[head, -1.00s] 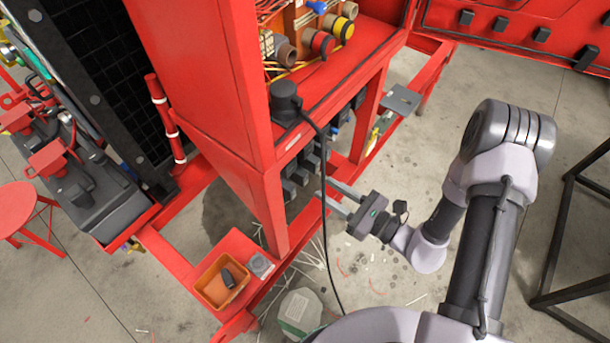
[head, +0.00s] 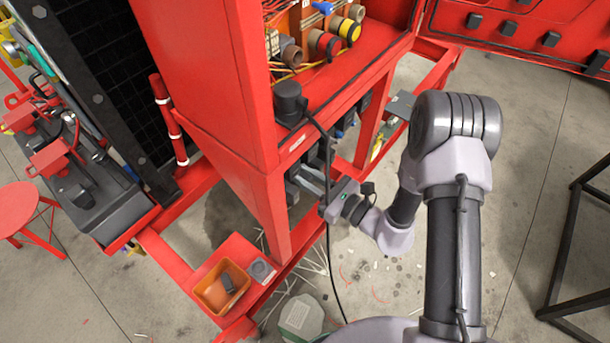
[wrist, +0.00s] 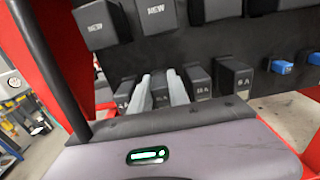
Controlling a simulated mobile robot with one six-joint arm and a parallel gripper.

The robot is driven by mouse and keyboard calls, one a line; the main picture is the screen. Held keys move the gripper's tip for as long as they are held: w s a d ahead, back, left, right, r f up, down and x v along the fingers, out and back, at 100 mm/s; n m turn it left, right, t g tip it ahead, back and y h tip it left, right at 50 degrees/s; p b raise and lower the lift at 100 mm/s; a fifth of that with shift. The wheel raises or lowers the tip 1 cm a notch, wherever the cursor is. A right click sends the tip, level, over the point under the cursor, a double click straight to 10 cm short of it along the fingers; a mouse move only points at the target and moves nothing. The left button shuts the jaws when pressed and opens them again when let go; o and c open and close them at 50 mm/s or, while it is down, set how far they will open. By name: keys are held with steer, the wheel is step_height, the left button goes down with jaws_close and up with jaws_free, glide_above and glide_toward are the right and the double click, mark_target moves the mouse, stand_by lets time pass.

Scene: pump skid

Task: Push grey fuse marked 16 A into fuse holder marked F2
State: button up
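My gripper (wrist: 162,88) reaches into a row of dark grey fuses low on the panel, in the wrist view. Its two pale fingers are apart, one on each side of a dark fuse (wrist: 160,91). I cannot see clear contact, and that fuse's marking is hidden or too small to read. A fuse to the right (wrist: 237,77) is marked 6 A, and another (wrist: 201,84) stands between it and my fingers. In the head view my gripper (head: 305,181) is under the red cabinet's shelf, its fingertips partly hidden. I cannot make out an F2 mark.
Grey blocks marked NEW (wrist: 96,22) hang above the row, with blue parts (wrist: 283,67) to the right. A black cable (head: 328,215) hangs close by my gripper. An orange bin (head: 207,297) with a dark object stands on the lower red ledge. A red cabinet post (head: 272,215) is left.

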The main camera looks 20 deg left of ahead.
mark_target(310, 180)
jaws_close()
steer(key=shift+b+v, duration=0.35)
steer(key=shift+v, duration=1.2)
steer(key=shift+b+v, duration=0.3)
steer(key=shift+v, duration=1.45)
steer(key=w+d+r+m+t+h, duration=0.2)
steer(key=d+m+t+h, duration=0.2)
steer(key=d, duration=0.6)
steer(key=w+d+r+m+t+h, duration=0.2)
steer(key=w+d+m+t+h, duration=0.1)
steer(key=d, duration=0.8)
steer(key=shift+w+m+t+h, duration=0.15)
steer(key=shift+m+t+h, duration=0.4)
steer(key=shift+t, duration=0.45)
